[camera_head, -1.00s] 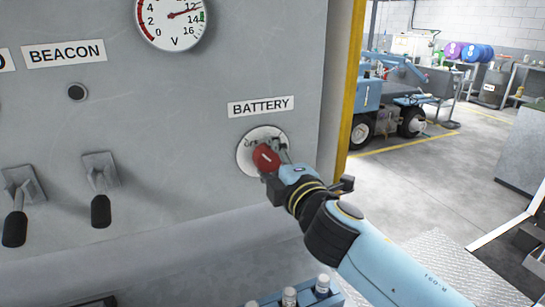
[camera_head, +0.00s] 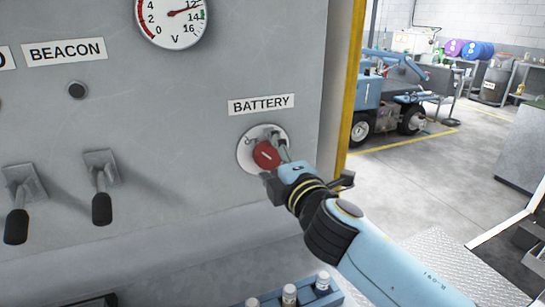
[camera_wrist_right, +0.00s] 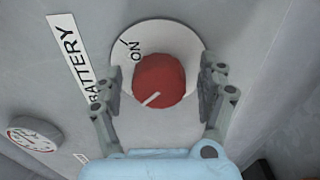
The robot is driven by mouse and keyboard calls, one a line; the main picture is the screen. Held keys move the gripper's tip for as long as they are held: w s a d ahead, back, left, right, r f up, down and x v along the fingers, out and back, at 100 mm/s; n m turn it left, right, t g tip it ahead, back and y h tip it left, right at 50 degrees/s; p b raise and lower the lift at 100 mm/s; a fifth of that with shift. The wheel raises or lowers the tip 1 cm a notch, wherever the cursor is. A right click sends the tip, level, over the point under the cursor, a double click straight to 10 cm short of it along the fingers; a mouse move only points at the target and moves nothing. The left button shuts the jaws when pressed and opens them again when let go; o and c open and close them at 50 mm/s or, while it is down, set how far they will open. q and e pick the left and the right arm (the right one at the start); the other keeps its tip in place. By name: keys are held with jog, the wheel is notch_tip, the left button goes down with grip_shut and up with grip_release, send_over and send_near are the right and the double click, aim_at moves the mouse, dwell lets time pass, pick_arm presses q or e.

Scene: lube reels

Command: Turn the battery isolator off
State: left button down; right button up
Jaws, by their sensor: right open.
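The battery isolator is a red round knob (camera_head: 266,155) with a white line on its face, set on a white round plate (camera_head: 244,152) under the BATTERY label (camera_head: 261,104). My right gripper (camera_head: 274,161) is at the knob, its arm coming in from the lower right. In the right wrist view the open fingers (camera_wrist_right: 161,88) stand on either side of the red knob (camera_wrist_right: 160,78), with a gap visible on both sides. The ON mark (camera_wrist_right: 135,50) shows on the plate; an OFF mark cannot be seen. The knob's white line points to the lower left there. My left gripper is out of view.
Two black-handled levers (camera_head: 102,208) and a BEACON label (camera_head: 64,51) are on the grey panel at left. A voltmeter (camera_head: 172,20) is above. A blue tray (camera_head: 335,297) with several bottles is below.

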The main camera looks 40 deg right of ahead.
jog(key=v, duration=1.2)
jog(key=shift+r, duration=0.1)
